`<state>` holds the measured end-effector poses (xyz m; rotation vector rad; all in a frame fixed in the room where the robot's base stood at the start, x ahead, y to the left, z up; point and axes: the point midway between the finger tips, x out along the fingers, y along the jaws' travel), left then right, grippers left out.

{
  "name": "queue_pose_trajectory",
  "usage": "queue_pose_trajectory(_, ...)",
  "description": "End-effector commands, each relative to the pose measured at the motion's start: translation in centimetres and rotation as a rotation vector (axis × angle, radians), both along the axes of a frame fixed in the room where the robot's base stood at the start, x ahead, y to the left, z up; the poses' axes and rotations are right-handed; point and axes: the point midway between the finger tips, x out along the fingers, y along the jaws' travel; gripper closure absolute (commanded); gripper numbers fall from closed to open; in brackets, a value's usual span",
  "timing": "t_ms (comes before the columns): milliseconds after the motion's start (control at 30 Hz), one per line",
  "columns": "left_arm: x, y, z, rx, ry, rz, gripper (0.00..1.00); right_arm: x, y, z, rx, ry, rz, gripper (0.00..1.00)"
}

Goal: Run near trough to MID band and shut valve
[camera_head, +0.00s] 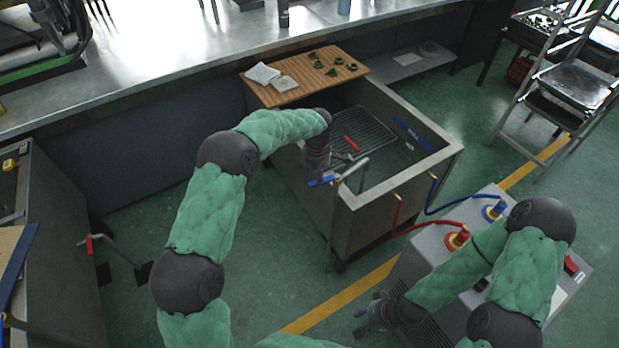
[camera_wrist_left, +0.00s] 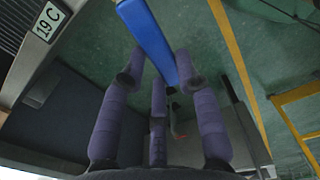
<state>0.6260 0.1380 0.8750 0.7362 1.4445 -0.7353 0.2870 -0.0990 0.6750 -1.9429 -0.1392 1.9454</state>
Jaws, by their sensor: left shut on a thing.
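The near trough (camera_head: 395,195) is an open grey metal tank in the middle of the head view. Inside it are a rack and a blue FULL mark (camera_head: 413,133) on the far wall, with a small pale mark (camera_head: 410,146) below. I cannot make out the liquid level. A tap (camera_head: 352,170) stands at the trough's near left rim, with a red lever (camera_head: 351,143) and a blue lever (camera_head: 323,182). My left gripper (camera_head: 318,170) is shut on the blue lever, which also shows between its fingers in the left wrist view (camera_wrist_left: 148,40). My right gripper (camera_head: 368,316) is open and empty, low at the front.
A wooden board (camera_head: 290,90) with green pieces and white pads lies across the trough's back left. Red (camera_head: 400,225) and blue (camera_head: 455,205) hoses run from the trough to a grey cabinet (camera_head: 430,262) at right.

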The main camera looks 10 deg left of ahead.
Motion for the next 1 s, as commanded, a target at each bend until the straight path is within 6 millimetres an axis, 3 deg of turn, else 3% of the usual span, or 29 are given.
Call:
queue_pose_trajectory(400, 0.1, -0.3, 0.0, -0.002, -0.002, 0.001, 1.0, 0.0, 0.0, 0.0, 0.0, 0.0, 0.0, 0.64)
queue_pose_trajectory(433, 0.1, -0.3, 0.0, -0.002, -0.002, 0.001, 0.62, 0.0, 0.0, 0.0, 0.0, 0.0, 0.0, 0.64)
queue_pose_trajectory(500, 0.1, -0.3, 0.0, -0.002, -0.002, 0.001, 0.43, 0.0, 0.0, 0.0, 0.0, 0.0, 0.0, 0.64)
queue_pose_trajectory(867, 0.1, -0.2, 0.2, -0.001, -0.002, 0.001, 0.43, 0.0, 0.0, 0.0, 0.0, 0.0, 0.0, 0.64)
queue_pose_trajectory(1000, 0.2, -0.2, 1.4, -0.001, -0.005, 0.001, 0.43, 0.0, 0.0, 0.0, 0.0, 0.0, 0.0, 0.64)
